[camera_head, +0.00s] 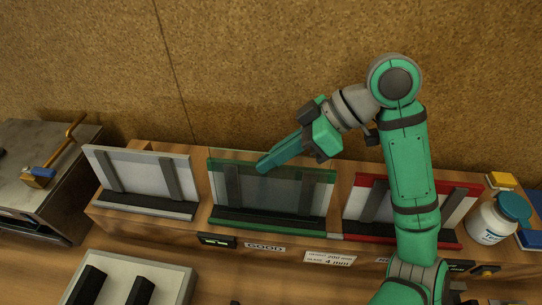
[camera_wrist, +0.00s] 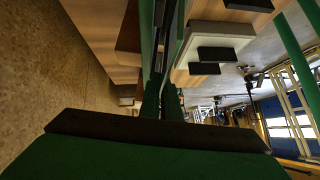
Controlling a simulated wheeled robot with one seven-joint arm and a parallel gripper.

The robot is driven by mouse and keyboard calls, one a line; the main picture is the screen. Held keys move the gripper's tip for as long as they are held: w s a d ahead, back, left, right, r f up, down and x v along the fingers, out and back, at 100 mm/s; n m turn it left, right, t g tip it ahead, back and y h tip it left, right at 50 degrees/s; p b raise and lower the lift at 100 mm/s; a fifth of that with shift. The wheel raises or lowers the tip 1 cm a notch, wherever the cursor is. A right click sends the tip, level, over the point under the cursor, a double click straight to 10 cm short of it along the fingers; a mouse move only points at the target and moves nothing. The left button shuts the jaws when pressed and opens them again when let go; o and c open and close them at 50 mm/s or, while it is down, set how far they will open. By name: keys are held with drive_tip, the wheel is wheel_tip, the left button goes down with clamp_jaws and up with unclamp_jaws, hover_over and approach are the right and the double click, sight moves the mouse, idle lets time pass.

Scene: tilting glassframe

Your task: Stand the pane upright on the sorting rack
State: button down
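The pane (camera_head: 270,190) is a greenish see-through sheet at the middle, green-edged place of the sorting rack (camera_head: 150,226). It looks upright or leaning slightly back, in front of two dark posts, with its lower edge by a dark ledge; exact seating is hard to tell. My gripper (camera_head: 264,166) reaches in from the upper right, its green fingers at the pane's upper edge. In the wrist view the fingers (camera_wrist: 161,100) are close together, with the thin pane (camera_wrist: 165,45) edge-on between them. Whether both fingers press on it is partly hidden.
A white-edged place (camera_head: 145,180) is left of the pane, a red-edged one (camera_head: 450,213) right, partly behind my arm. A "GOOD" label (camera_head: 264,247) is below the pane. A white bottle (camera_head: 495,222) stands far right. A pale tray (camera_head: 165,283) with dark blocks is front left.

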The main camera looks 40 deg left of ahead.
drive_tip(key=c, duration=1.9)
unclamp_jaws()
drive_tip(key=shift+w+d, duration=0.1)
drive_tip(key=v, duration=1)
drive_tip(key=shift+w+r, duration=0.15)
drive_tip(key=shift+r, duration=0.15)
